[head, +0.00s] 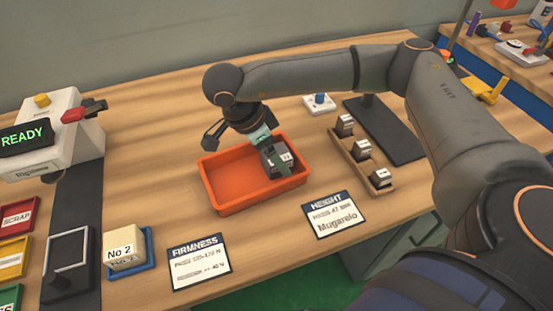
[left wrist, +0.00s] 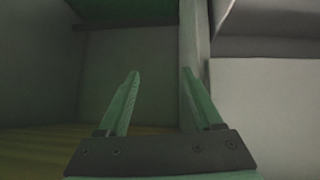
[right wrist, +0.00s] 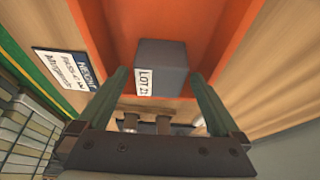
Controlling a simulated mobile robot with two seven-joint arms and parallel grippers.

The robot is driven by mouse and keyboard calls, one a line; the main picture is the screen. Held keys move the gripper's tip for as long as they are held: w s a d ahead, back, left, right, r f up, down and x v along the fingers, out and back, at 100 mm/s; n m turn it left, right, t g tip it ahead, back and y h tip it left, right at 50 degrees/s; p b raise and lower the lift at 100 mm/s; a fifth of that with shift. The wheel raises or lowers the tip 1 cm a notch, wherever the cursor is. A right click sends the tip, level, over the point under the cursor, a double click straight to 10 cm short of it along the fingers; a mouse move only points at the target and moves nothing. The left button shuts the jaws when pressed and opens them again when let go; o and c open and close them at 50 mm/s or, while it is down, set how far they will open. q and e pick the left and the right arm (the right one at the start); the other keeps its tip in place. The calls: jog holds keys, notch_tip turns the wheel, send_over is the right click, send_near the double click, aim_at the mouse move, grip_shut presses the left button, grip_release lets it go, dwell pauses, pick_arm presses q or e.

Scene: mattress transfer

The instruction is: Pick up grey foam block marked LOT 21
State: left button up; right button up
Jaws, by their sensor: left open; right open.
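The grey foam block (head: 271,157) is in the orange tray (head: 222,203), towards its right end. In the right wrist view the block (right wrist: 163,62) shows a white label reading "LOT 2" and a partly cut-off last character. My right gripper (right wrist: 159,78) is open, with one green finger on either side of the block. Whether the fingers touch it I cannot tell. In the head view my right gripper (head: 277,160) comes down over the tray and partly hides the block. My left gripper (left wrist: 160,74) is open and empty, pointing at grey and green panels; it is not in the head view.
A wooden rack (head: 348,157) with several small dark labelled blocks stands right of the tray. Firmness (head: 199,262) and height (head: 331,214) cards lie in front. A "No 2" foam block (head: 125,249) sits on a blue tray, left. A tester showing READY (head: 27,137) stands far left.

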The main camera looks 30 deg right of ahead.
jog(key=shift+x, duration=0.9)
jog(key=shift+c, duration=0.2)
jog(key=c, duration=1.3)
jog(key=shift+r, duration=0.1)
